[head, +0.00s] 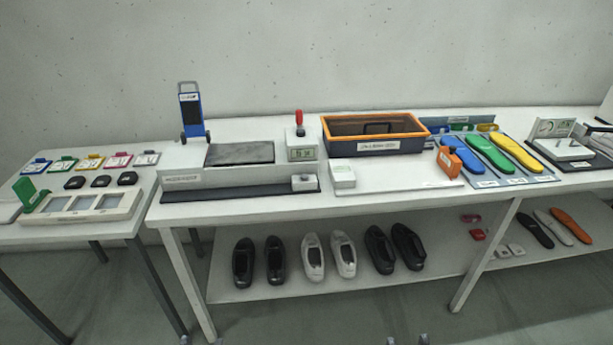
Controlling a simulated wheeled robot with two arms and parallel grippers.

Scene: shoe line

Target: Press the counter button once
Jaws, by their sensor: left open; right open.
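A white counter box (302,149) with a greenish digit display on its front stands at the back of the middle table. A red-topped upright piece (299,121) rises above it. A small white block with a grey top (304,182) sits in front of it on the dark strip; I cannot tell which of these parts is the counter button. Only fingertips of my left gripper (201,341) and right gripper (406,341) show at the bottom edge. Both are open, well in front of and below the tabletop, far from the counter.
A grey-topped station (239,154) is left of the counter, an orange-rimmed bin (373,127) right. A white box (342,173) stands nearby. Coloured insoles (489,153) lie farther right. Shoes stand on the lower shelf (300,281). The floor in front is clear.

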